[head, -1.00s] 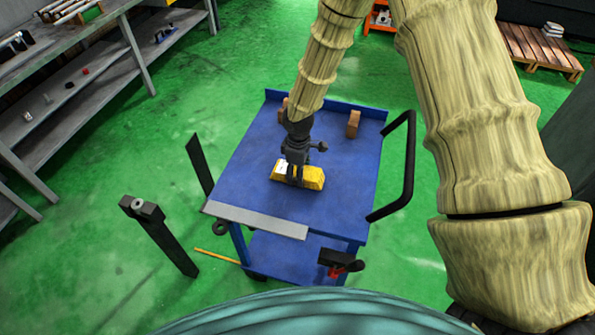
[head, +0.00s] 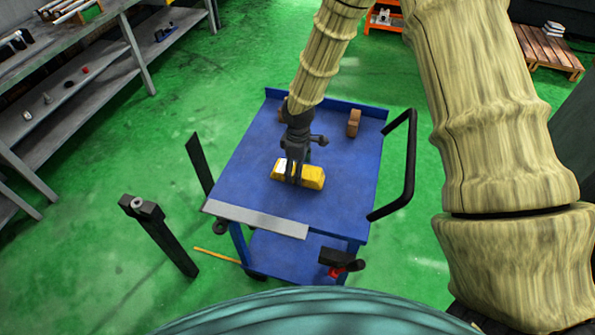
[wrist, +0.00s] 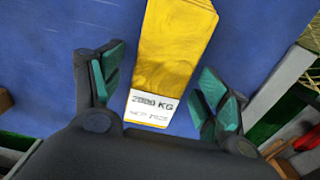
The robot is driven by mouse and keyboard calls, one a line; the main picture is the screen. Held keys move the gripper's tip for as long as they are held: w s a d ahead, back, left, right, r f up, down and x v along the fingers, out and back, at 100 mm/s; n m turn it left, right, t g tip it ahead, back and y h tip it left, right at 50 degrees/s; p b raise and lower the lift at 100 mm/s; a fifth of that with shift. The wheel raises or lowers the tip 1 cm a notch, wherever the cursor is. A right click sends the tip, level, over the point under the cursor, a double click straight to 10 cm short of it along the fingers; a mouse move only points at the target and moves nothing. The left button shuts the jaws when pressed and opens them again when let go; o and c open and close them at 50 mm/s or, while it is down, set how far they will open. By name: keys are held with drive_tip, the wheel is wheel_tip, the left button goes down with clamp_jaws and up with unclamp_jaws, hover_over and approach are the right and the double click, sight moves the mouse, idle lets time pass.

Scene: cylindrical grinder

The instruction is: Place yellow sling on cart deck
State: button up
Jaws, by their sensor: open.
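The yellow sling (head: 310,176) lies on the blue cart deck (head: 258,187), near the middle of the deck. In the wrist view the sling (wrist: 172,50) shows a white label reading "2000 KG" at its near end. My gripper (head: 295,177) is just above the sling. In the wrist view my gripper (wrist: 158,92) is open, with a green-padded finger on each side of the sling and blue deck showing between pads and sling. The sling's far end is cut off in the wrist view, and my gripper hides part of it in the head view.
Brown blocks stand near the deck's back edge, one of them on the right (head: 354,122). A grey flat bar (head: 256,219) lies along the front edge. A black handle (head: 411,165) rises at the right. A black post (head: 160,235) stands left of the cart. Bare deck surrounds the sling.

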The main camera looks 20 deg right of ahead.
wheel_tip(320, 180, up, 10)
drive_tip(key=b, duration=0.2)
drive_tip(key=shift+r, duration=0.15)
idle(0.6)
